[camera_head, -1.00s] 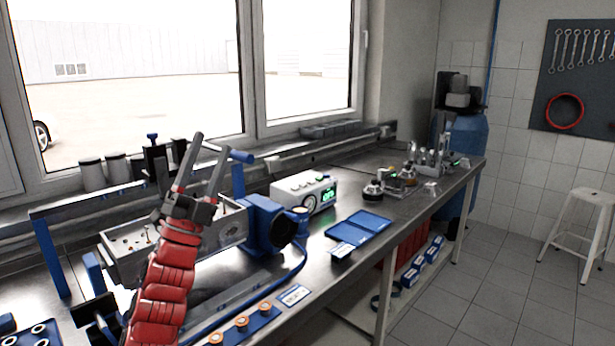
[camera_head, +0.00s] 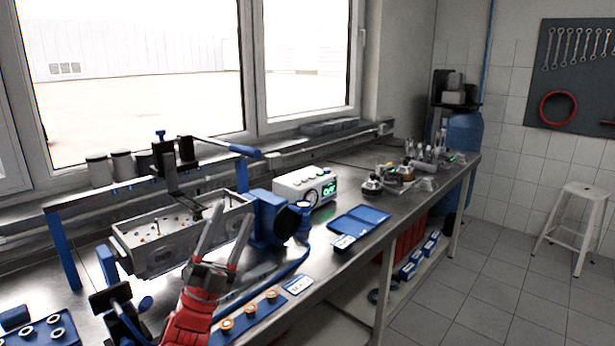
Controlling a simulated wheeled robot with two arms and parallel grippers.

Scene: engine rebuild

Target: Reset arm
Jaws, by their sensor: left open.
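My left gripper (camera_head: 226,218) is open and empty, with its two fingers spread and pointing up. Its red arm comes in from the bottom of the picture. It stands in front of the engine cylinder head (camera_head: 150,262), which is held in the blue frame on the bench; in this view the fingers overlap the right end of the head, and I cannot tell whether they touch it. My right gripper does not show.
A blue motor unit (camera_head: 268,218) stands just right of the gripper. A blue tray with several copper-coloured rings (camera_head: 249,309) lies in front. A white control box (camera_head: 305,186) and a blue folder-like tray (camera_head: 358,221) sit farther right on the steel bench.

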